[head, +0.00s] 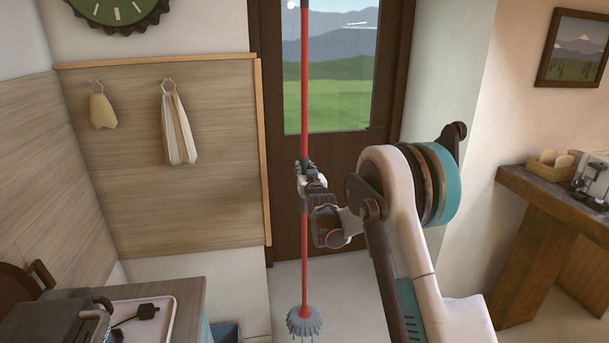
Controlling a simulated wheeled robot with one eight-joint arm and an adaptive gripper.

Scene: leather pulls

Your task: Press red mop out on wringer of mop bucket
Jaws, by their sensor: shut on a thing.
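The red mop (305,240) stands upright in the head view, in front of the door. Its long red handle runs out of the top of the picture, and its grey strand head (304,320) hangs near the bottom edge. My gripper (303,176) is shut on the mop's handle at about mid-height of the picture. A small part of a blue container (226,333) shows low down, left of the mop head. It may be the mop bucket, but most of it is hidden or cut off, and no wringer can be seen.
A counter (187,310) with a white tray (160,312) and dark cookware stands at the lower left. A wooden wall panel (190,205) has cloths hanging on hooks. The dark door (340,160) is behind the mop. A wooden table (540,200) stands at the right. Bare floor surrounds the mop head.

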